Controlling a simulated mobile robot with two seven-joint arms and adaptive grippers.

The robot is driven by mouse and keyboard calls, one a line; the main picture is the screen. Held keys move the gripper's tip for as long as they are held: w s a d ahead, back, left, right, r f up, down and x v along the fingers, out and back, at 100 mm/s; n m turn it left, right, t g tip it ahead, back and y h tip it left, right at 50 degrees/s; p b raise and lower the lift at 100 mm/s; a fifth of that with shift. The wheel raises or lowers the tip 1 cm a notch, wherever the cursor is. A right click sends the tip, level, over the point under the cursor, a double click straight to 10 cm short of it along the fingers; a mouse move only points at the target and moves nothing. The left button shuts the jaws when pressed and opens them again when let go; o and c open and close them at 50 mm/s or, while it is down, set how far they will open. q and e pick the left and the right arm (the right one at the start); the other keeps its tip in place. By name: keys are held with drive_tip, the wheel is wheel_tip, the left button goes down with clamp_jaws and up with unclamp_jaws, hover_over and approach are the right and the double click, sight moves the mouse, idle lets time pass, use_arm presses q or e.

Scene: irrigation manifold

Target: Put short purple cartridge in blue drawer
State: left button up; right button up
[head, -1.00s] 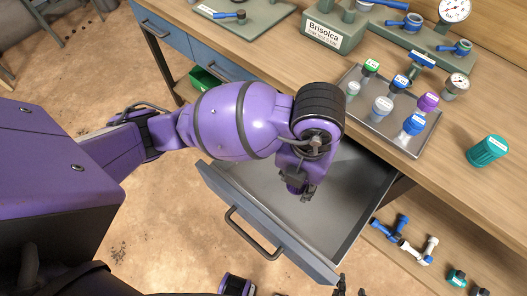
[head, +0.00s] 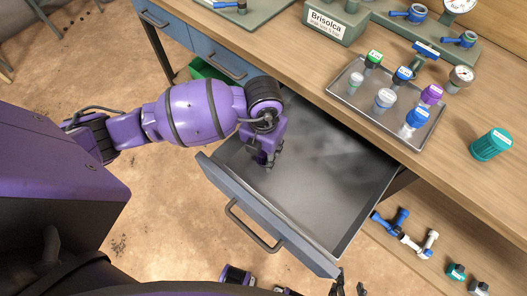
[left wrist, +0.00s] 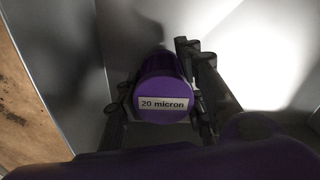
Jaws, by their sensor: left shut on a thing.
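The purple cartridge (left wrist: 165,88), labelled "20 micron" on its end, is between the fingers of my left gripper (left wrist: 163,105) in the left wrist view. My left gripper (head: 262,162) is shut on it, over the inside of the open drawer towards its left end. In the head view the cartridge is hidden by my gripper and arm. The blue drawer (head: 262,222) is pulled out, with a grey metal inside and a dark handle; its visible floor is bare. My right gripper (head: 350,287) shows only dark fingertips, apart, at the bottom edge.
A metal tray (head: 350,104) on the wooden bench holds several small cartridges, one purple-topped (head: 431,94). A closed blue drawer (head: 219,58) is at upper left. Pipe fittings (head: 403,232) lie on the lower shelf.

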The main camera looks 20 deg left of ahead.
use_arm(q)
drive_tip(key=shift+f, duration=0.4)
drive_tip(key=shift+f, duration=0.2)
drive_tip(key=o, duration=1.2)
drive_tip(key=shift+r, duration=0.1)
wheel_tip(320, 180, up, 12)
drive_tip(key=shift+r+p, duration=0.1)
drive_tip(key=shift+p, duration=0.4)
